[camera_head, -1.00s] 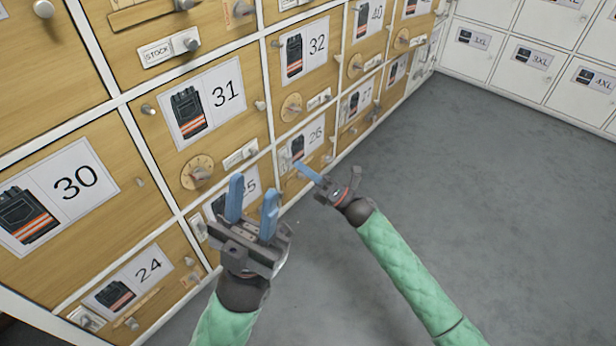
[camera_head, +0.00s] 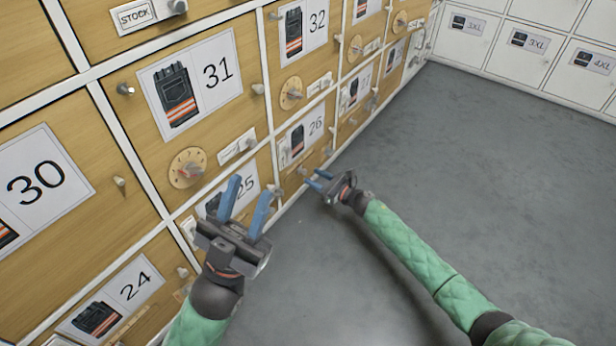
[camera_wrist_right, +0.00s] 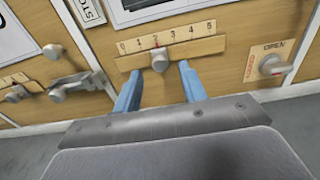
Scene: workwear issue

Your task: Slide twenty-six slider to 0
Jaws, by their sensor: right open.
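The door labelled 26 (camera_head: 306,133) is low in the wooden locker wall in the head view. In the right wrist view a slider strip (camera_wrist_right: 200,47) carries a scale from 0 to 5. Its grey round knob (camera_wrist_right: 160,59) stands near 2, below a small red mark. My right gripper (camera_wrist_right: 160,68) is open, its blue fingertips on either side of the knob, with gaps visible. In the head view my right gripper (camera_head: 314,179) is beside the lower part of door 26, and the slider is hard to make out. My left gripper (camera_head: 250,186) is open and empty before door 25.
A turn knob marked OPEN and CLOSED (camera_wrist_right: 272,65) is right of the slider. A latch (camera_wrist_right: 75,85) and another scale (camera_wrist_right: 15,90) are to the left. Dial (camera_head: 187,168) is on door 31 (camera_head: 190,85). Grey floor (camera_head: 430,170) is clear at right.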

